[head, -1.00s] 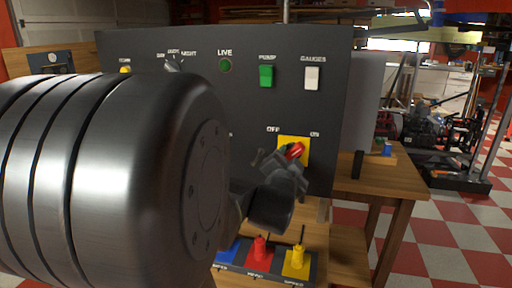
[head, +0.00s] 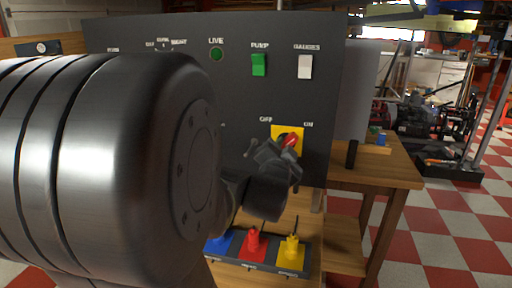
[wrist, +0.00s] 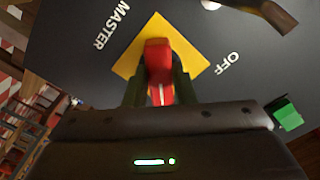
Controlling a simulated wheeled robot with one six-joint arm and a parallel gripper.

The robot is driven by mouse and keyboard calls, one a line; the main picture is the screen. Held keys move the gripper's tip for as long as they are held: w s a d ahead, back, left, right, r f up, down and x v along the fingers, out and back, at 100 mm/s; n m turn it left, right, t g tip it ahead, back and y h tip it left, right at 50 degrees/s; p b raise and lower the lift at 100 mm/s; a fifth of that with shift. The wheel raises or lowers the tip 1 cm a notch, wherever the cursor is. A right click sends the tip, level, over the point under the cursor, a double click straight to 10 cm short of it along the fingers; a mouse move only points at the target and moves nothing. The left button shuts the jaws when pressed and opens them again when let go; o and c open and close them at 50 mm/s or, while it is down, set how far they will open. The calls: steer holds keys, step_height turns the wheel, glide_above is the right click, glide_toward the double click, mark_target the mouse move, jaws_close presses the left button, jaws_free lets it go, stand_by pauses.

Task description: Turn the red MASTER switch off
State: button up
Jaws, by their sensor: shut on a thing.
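The red MASTER switch (head: 291,140) is a red handle on a yellow square plate (head: 277,131) low on the dark panel. Its visible end tilts up and right, toward the ON label (head: 308,125); the OFF label (head: 266,119) is at upper left. In the wrist view the red handle (wrist: 158,58) stands between the two dark fingers of my gripper (wrist: 160,88), which is shut on it. The MASTER and OFF labels show there; ON does not. In the head view my gripper (head: 284,150) covers the handle's lower part.
The dark panel (head: 120,80) also bears a green PUMP switch (head: 259,64), a white GAUGES switch (head: 305,66) and a green LIVE lamp (head: 216,54). Below stand blue, red (head: 255,243) and yellow (head: 291,248) levers. My arm hides the panel's lower left.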

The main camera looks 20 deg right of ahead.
steer(key=n+b, duration=0.1)
steer(key=n, duration=1.6)
steer(key=shift+s+d, duration=0.1)
steer(key=shift+d, duration=0.05)
steer(key=shift+n, duration=0.4)
steer(key=o, duration=1)
